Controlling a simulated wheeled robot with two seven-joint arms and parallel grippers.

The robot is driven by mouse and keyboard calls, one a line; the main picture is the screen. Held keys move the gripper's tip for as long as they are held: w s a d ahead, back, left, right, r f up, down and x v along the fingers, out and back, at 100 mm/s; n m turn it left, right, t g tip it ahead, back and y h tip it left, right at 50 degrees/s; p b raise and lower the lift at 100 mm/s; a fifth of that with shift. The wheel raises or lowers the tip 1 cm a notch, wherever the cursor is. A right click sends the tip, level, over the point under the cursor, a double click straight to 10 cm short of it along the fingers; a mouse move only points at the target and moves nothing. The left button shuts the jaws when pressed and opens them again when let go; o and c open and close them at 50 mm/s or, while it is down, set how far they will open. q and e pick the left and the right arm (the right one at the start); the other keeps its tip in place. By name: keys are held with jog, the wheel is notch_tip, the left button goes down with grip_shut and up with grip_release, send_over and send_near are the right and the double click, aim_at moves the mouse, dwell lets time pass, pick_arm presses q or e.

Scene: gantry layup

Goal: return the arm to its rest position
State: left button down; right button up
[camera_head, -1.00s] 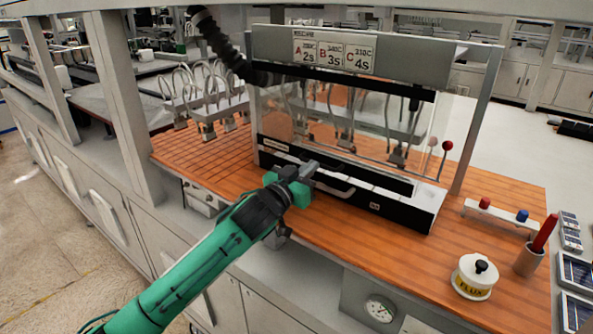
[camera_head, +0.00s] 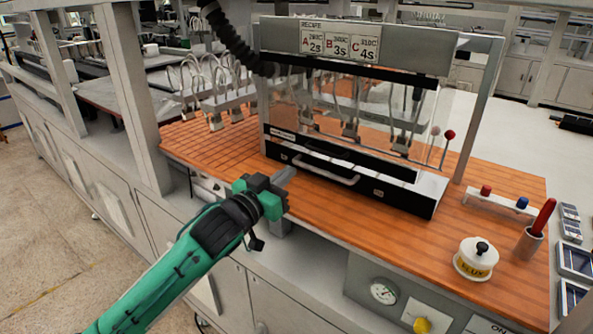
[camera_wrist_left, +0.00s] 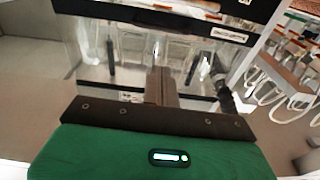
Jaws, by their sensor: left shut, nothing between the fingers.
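My left arm comes in from the lower left in the head view, green with black joints. Its gripper (camera_head: 286,176) is shut and empty, over the front part of the orange bench top, just in front of the machine with the clear shield (camera_head: 350,120). A gap shows between the fingertips and the machine's front handle (camera_head: 327,170). In the left wrist view the shut fingers (camera_wrist_left: 161,86) point toward the machine's shiny front. My right gripper is not in view.
On the bench (camera_head: 400,250) at right stand a white FLUX pot (camera_head: 476,259), a cup with a red-handled tool (camera_head: 534,240) and a rack with a red and a blue knob (camera_head: 499,203). A post (camera_head: 133,100) rises at left. A gauge (camera_head: 383,291) sits on the front panel.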

pick_arm(q)
jog(key=s+a+f+n+g+y, duration=0.2)
jog(key=s+a+f+y, duration=0.25)
jog(key=s+f, duration=0.55)
jog(key=s+a+f+n+g+y, duration=0.25)
jog(key=s+a+f, duration=0.35)
jog(key=f, duration=0.8)
jog(key=s+a+f+g+y, duration=0.2)
jog(key=s+a+f+g, duration=0.25)
jog(key=s, duration=0.65)
jog(key=s+a+f+g+y, duration=0.2)
jog(key=s+a+f+g, duration=0.3)
jog(key=s, duration=0.6)
notch_tip(320, 180, down, 31)
jog(key=s+a+f, duration=0.3)
jog(key=s+f, duration=1.7)
jog(key=shift+f, duration=0.4)
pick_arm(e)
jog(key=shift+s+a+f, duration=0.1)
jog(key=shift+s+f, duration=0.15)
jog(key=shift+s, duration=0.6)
